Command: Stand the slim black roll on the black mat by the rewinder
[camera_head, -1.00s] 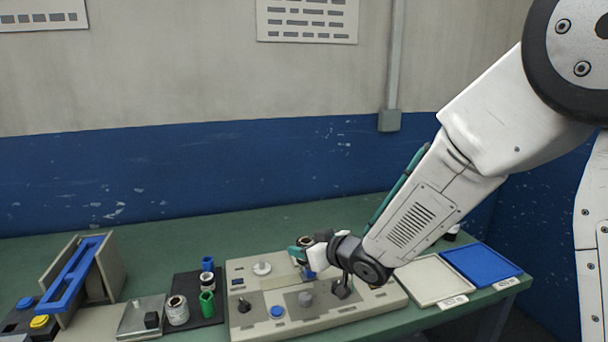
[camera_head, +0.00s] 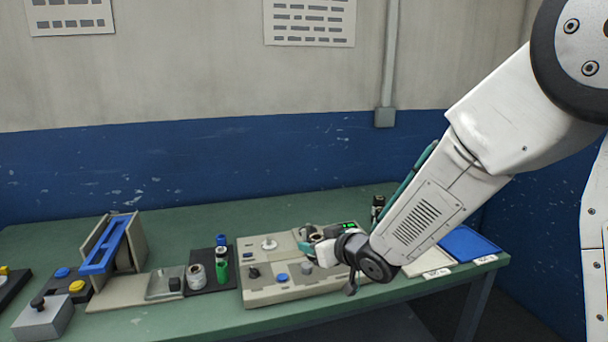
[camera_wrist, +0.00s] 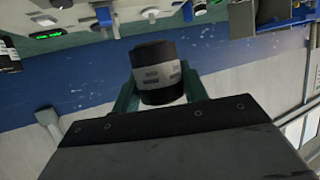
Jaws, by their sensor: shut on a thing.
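My gripper (camera_head: 308,242) has teal fingers and is above the back right part of the beige rewinder (camera_head: 262,294). It is shut on a black roll (camera_wrist: 158,72) with a pale label band; the wrist view shows it between both fingers. I cannot tell from this angle how slim it is. The black mat (camera_head: 200,288) lies at the left side of the rewinder, apart from the gripper. A green roll (camera_head: 221,271), a blue roll (camera_head: 221,239), a dark-and-white roll (camera_head: 221,254) and a wider pale roll (camera_head: 197,275) stand on it.
Another dark roll (camera_head: 377,204) stands behind the rewinder's right end. Knobs and a blue button (camera_head: 282,278) rise from the rewinder. A pale tray (camera_head: 430,262) and a blue tray (camera_head: 468,243) lie to the right. The wrapper with its blue frame (camera_head: 105,247) stands left.

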